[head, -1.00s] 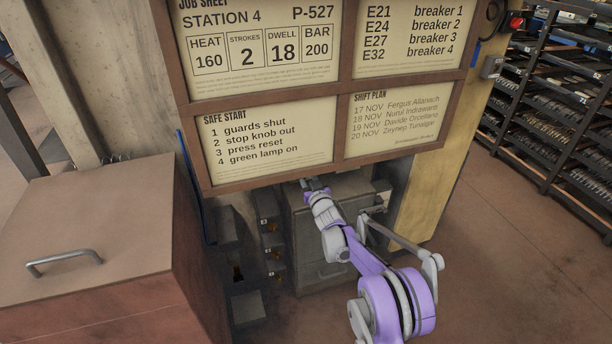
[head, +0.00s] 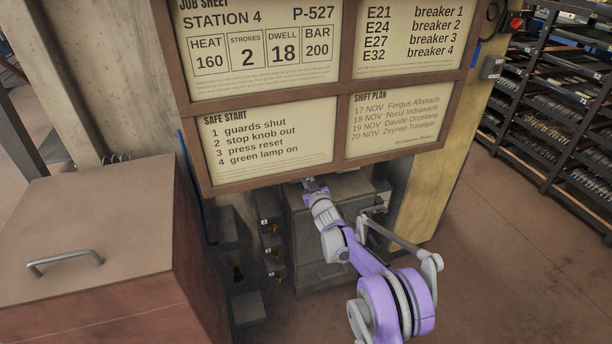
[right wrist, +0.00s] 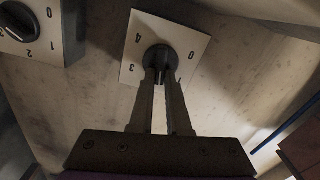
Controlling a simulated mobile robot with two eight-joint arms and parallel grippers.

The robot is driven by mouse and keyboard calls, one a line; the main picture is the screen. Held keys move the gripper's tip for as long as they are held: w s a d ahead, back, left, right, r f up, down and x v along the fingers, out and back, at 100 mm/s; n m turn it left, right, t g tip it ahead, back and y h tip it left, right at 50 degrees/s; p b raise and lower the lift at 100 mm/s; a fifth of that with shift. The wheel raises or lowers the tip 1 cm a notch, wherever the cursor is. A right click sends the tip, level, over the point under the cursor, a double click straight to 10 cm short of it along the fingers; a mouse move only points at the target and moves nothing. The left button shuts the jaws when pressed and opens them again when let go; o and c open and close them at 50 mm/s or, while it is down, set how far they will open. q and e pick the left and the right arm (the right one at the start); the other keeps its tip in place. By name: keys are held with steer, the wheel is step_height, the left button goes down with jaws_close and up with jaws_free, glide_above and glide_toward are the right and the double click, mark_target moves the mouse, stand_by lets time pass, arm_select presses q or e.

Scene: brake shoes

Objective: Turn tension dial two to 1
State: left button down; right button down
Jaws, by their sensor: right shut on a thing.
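A dark round dial (right wrist: 160,57) sits on a white square plate (right wrist: 130,72) in the right wrist view. The marks 0, 3 and 4 show on the plate; its lower part is hidden behind the fingers. My right gripper (right wrist: 163,78) is shut on the dial's knob. I cannot read where its pointer stands. A second dark dial (right wrist: 16,21) with 0, 1 and 2 showing is at the top left, partly cut off. In the head view my right gripper (head: 310,184) is just under the sign board, and the dials are hidden. My left gripper is not in view.
The framed sign board (head: 330,170) hangs over the right gripper. A grey cabinet (head: 345,190) stands behind the arm. A brown box with a metal handle (head: 65,258) is at the left, and shelving (head: 560,110) at the right. Floor is open at the lower right.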

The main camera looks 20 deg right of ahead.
steer(key=n, duration=0.4)
steer(key=shift+a+f+n, duration=0.15)
steer(key=shift+a+n, duration=0.1)
steer(key=shift+n, duration=0.05)
steer(key=n, duration=0.4)
steer(key=shift+a+f+n, duration=0.15)
steer(key=shift+n, duration=0.15)
steer(key=c, duration=0.9)
jaws_free()
steer(key=shift+s+p, duration=0.15)
steer(key=shift+p, duration=0.15)
steer(key=s, duration=0.5)
steer(key=s+p, duration=0.1)
steer(key=s, duration=0.4)
steer(key=shift+s+d, duration=0.2)
steer(key=shift+s, duration=0.1)
